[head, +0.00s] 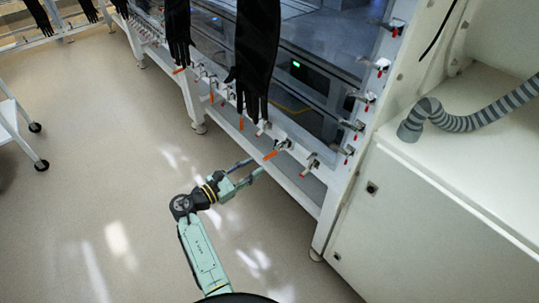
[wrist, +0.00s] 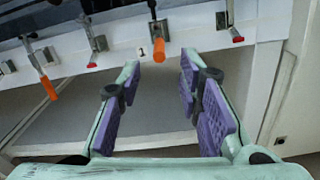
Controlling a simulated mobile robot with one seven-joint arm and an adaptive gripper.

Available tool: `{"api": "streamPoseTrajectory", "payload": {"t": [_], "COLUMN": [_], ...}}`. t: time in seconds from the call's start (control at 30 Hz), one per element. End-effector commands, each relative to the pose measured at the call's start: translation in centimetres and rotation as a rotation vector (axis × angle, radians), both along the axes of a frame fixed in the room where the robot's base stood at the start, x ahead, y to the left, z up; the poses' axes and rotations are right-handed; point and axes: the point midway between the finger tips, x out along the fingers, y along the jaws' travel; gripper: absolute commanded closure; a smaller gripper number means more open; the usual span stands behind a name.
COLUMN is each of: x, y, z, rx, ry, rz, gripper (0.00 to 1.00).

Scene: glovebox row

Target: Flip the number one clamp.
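The number one clamp is a metal toggle clamp with an orange handle (wrist: 158,48), beside a small white label reading 1 (wrist: 141,53) on the white frame rail. Its handle looks foreshortened, pointing toward the wrist camera. In the head view, the orange-handled clamp (head: 271,155) near the right end of the lower rail appears to be the same one. My gripper (wrist: 160,67) is open and empty, its purple-padded fingers on either side below the handle, apart from it. In the head view my gripper (head: 250,169) is just left of and below that clamp.
Red-tipped clamps flank it at left (wrist: 97,42) and right (wrist: 229,22); another orange handle (wrist: 48,88) hangs farther left. Black gloves (head: 258,50) hang above the rail. A white cabinet (head: 430,210) with a grey hose stands right.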

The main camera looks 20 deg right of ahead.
Motion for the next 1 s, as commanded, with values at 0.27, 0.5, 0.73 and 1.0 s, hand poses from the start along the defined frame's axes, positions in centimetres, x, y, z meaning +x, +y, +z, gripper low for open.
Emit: {"api": "streamPoseTrajectory", "payload": {"t": [0.27,0.5,0.73,1.0], "x": [1.9,2.8,2.9,2.9], "y": [-5.1,-7.3,-7.6,-7.6], "z": [0.2,0.1,0.0,0.1], "rx": [0.003,0.002,0.003,0.003], "ry": [-0.002,-0.002,-0.003,-0.003], "rz": [-0.003,0.0,0.002,0.002], "gripper": [0.68,0.68,0.68,0.79]}}
